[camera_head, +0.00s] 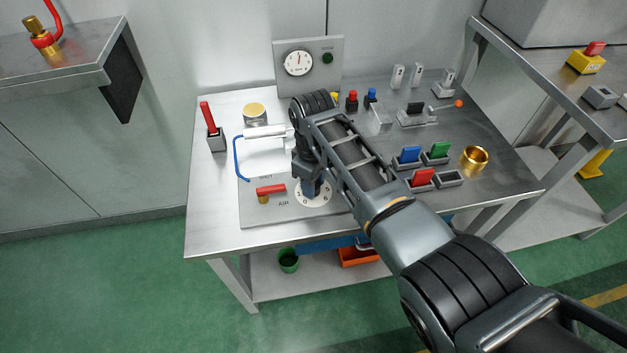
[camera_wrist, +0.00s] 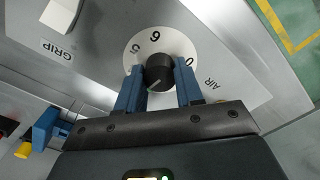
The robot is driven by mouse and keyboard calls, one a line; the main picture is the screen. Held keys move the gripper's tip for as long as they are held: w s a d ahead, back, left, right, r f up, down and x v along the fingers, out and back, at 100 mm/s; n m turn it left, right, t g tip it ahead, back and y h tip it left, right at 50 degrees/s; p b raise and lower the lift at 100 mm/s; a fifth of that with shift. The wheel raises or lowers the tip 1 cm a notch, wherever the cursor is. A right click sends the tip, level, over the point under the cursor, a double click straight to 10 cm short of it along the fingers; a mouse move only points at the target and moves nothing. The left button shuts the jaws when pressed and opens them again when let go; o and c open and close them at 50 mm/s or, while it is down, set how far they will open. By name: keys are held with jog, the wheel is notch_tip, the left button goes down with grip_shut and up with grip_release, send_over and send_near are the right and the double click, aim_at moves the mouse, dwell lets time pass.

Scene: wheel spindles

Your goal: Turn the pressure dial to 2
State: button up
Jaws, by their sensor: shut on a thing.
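The pressure dial is a white numbered disc (camera_head: 323,199) on the grey panel at the front of the bench. In the wrist view, the disc (camera_wrist: 140,52) carries a round black knob (camera_wrist: 158,70). My gripper (camera_wrist: 158,84) has its two blue fingers on either side of this knob and is shut on it. The knob's pale mark points down and left in that view. Some numerals show around the disc; the part near me is hidden by the fingers. In the head view my gripper (camera_head: 314,188) points down over the dial, and the arm hides part of it.
A red-handled valve (camera_head: 270,189) sits left of the dial. A round gauge (camera_head: 298,63) stands on an upright plate behind. A blue hose (camera_head: 239,160) and white cylinder (camera_head: 264,132) lie behind the valve. Coloured switches (camera_head: 422,177) and a brass cup (camera_head: 474,158) are at right.

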jog(key=n, duration=0.5)
jog(key=shift+n, duration=0.3)
jog(key=n, duration=0.4)
jog(key=shift+n, duration=0.4)
jog(key=o, duration=1)
jog(key=shift+r, duration=3.95)
